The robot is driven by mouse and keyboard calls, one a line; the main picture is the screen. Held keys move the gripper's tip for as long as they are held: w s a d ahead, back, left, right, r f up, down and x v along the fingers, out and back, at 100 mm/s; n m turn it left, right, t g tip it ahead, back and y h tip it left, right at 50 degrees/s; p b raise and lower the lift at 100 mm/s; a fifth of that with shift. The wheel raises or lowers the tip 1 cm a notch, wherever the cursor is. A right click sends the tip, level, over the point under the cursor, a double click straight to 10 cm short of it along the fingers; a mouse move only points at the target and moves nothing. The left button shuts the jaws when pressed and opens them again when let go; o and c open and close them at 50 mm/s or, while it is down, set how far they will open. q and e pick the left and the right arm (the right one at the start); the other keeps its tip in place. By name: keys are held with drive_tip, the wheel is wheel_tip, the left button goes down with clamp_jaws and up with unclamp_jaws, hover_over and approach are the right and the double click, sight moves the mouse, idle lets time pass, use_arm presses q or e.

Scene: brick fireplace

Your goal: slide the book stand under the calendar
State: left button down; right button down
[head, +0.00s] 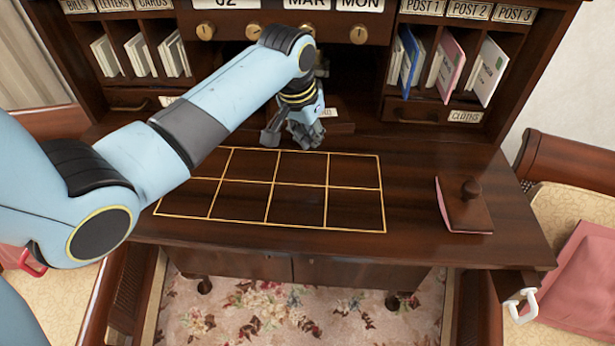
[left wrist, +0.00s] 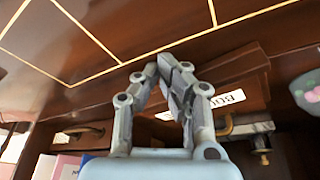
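The calendar (head: 307,4) is a row of white plates reading 02, MAR and MON at the top middle of the desk. The book stand appears to be the dark brown piece with a white label (head: 340,127) at the desk's back, below the calendar. My left gripper (head: 303,140) is low over the desk in front of it and partly hides it. In the left wrist view the fingertips (left wrist: 163,68) meet with nothing seen between them. The labelled brown piece (left wrist: 240,80) lies right beside the right-hand finger; contact is unclear. My right gripper is not in view.
A yellow grid (head: 325,185) marks the desk top. A brown block with a round knob (head: 465,205) lies at right. Letter slots (head: 445,65) and brass knobs (head: 358,34) line the upper desk. Bare wood lies between grid and block.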

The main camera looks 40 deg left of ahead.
sight(312, 157)
use_arm(q)
drive_tip(key=shift+s+d+f, duration=0.1)
drive_tip(key=shift+s+d, duration=0.45)
drive_tip(key=shift+s, duration=0.3)
drive_tip(key=shift+s+d, duration=0.5)
drive_tip(key=shift+s, duration=0.3)
wheel_tip(312, 157, up, 8)
idle(0.4)
drive_tip(key=shift+w, duration=0.1)
idle(0.3)
